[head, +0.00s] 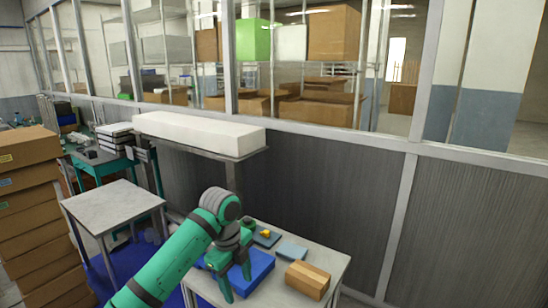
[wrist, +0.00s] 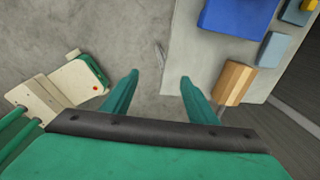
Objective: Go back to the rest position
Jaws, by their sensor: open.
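My green arm reaches up from the bottom of the head view, and my gripper (head: 236,276) is over the near left part of the small table by the wall. In the wrist view my gripper (wrist: 158,85) shows two green fingers spread apart with nothing between them. Below them is bare grey floor at the table's edge. The blue box (wrist: 238,14) and the wooden block (wrist: 234,82) lie on the table to the right of the fingers. In the head view my gripper partly hides the blue box (head: 256,276).
The wooden block (head: 307,280) sits at the table's right, beside a blue-grey flat piece (head: 291,252) and a small yellow piece (head: 266,233). An empty table (head: 115,206) and stacked cardboard boxes (head: 27,200) stand left.

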